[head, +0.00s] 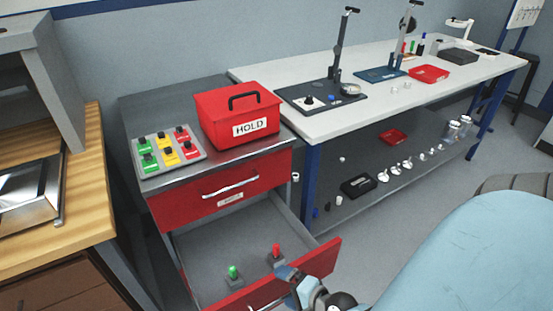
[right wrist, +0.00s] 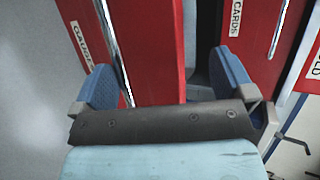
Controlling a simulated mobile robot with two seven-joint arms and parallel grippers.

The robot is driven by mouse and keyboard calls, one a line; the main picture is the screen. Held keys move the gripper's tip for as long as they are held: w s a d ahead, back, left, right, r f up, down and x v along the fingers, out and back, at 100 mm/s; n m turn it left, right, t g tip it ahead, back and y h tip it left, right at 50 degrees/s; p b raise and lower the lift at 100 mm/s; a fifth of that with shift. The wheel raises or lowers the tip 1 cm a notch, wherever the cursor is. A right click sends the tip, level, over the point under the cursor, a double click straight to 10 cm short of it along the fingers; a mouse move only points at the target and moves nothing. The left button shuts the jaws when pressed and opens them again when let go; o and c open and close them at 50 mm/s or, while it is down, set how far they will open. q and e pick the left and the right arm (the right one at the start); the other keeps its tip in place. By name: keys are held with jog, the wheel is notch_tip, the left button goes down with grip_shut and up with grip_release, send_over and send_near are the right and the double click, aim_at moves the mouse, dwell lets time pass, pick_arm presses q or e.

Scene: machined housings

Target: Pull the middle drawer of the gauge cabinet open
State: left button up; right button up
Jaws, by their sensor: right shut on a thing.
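The gauge cabinet (head: 140,110) stands at left centre in the head view. Its red middle drawer (head: 322,262) is out, with its grey inside showing and a green-topped gauge (head: 233,272) and a red-topped gauge (head: 277,252) in it. My right gripper (head: 290,278) is at the drawer's front. The closed top drawer (head: 222,188) is above. My left gripper is not in view.
A red HOLD box (head: 238,112) and a button panel (head: 167,152) stand on the cabinet top. A wooden bench (head: 85,190) is close on the left. A white workbench (head: 385,85) with stands is on the right. Floor (head: 385,225) is clear in front of the workbench.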

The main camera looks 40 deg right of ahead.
jog(key=w+r+t, duration=0.1)
jog(key=r, duration=0.6)
jog(key=w+r+t, duration=0.2)
jog(key=r, duration=0.6)
jog(key=shift+w+a+r+n+y, duration=0.25)
jog(key=shift+w+r+n+y, duration=0.05)
jog(key=shift+s+r+p, duration=0.2)
jog(key=shift+r+p, duration=0.1)
jog(key=c, duration=0.7)
jog(key=shift+s+a+r, duration=0.2)
jog(key=shift+s+a, duration=0.05)
jog(key=shift+c, duration=0.6)
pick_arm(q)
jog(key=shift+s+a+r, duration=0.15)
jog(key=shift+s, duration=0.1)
pick_arm(e)
jog(key=shift+a+f, duration=0.1)
jog(key=shift+f, duration=0.35)
